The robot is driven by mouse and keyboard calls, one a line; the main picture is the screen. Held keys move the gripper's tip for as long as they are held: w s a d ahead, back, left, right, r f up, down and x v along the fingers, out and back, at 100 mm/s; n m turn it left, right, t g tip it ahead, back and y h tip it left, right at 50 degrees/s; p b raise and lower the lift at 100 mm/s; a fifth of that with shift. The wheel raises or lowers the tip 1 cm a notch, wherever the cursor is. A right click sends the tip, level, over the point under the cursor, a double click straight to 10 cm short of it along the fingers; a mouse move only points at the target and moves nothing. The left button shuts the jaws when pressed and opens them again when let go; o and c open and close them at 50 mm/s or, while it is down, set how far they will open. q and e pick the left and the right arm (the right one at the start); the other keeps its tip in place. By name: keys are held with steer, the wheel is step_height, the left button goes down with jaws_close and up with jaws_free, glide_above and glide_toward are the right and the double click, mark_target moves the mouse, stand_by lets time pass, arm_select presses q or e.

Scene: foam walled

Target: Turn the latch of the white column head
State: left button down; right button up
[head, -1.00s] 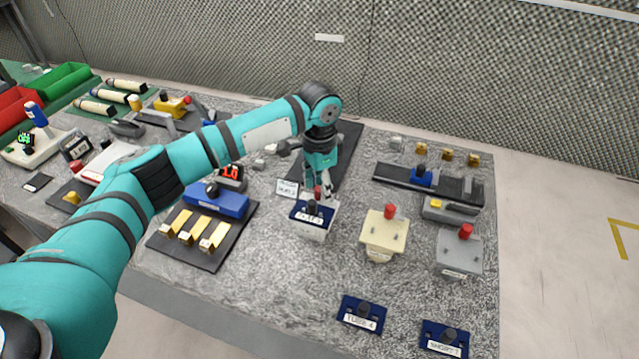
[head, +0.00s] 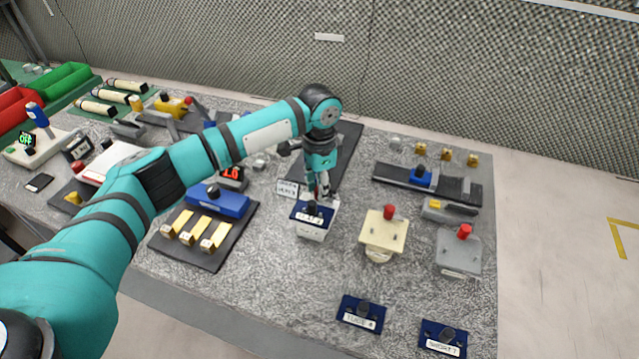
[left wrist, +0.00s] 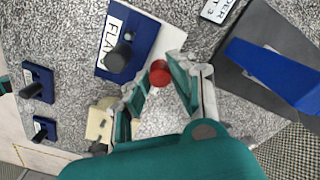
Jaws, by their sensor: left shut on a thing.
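The white column head (head: 313,234) stands on the grey speckled bench near the middle, with a dark blue plate (head: 303,216) labelled FLAT and a black knob on top. Its white top (left wrist: 175,38) also shows in the left wrist view. The red latch knob (left wrist: 160,72) sits beside the blue plate. My left gripper (head: 321,192) reaches down at the column head's back edge. In the left wrist view its fingers (left wrist: 160,80) are shut on the red latch knob, one on each side. In the head view the fingers mostly hide that knob. My right gripper is not in view.
A cream head (head: 384,235) and a grey head (head: 459,254) with red knobs stand to the right. Blue plates (head: 361,313) lie in front. A black tray (head: 190,249) with yellow blocks is left. Open bench lies in front of the column head.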

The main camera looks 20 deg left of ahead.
arm_select(q)
steer(key=shift+r+m+p, duration=0.25)
steer(key=shift+m+p, duration=0.75)
steer(key=shift+p, duration=0.15)
steer(key=shift+m+p, duration=0.7)
steer(key=shift+m, duration=0.2)
steer(key=m+p, duration=0.2)
steer(key=m, duration=0.2)
steer(key=shift+m, duration=0.3)
steer(key=m+p, duration=0.1)
steer(key=m, duration=0.3)
steer(key=shift+f, duration=0.1)
steer(key=shift+w+m+p, duration=0.1)
steer(key=shift+m+p, duration=0.25)
steer(key=shift+m, duration=2.05)
steer(key=c, duration=1.1)
jaws_free()
steer(key=shift+f, duration=0.1)
steer(key=shift+c, duration=0.2)
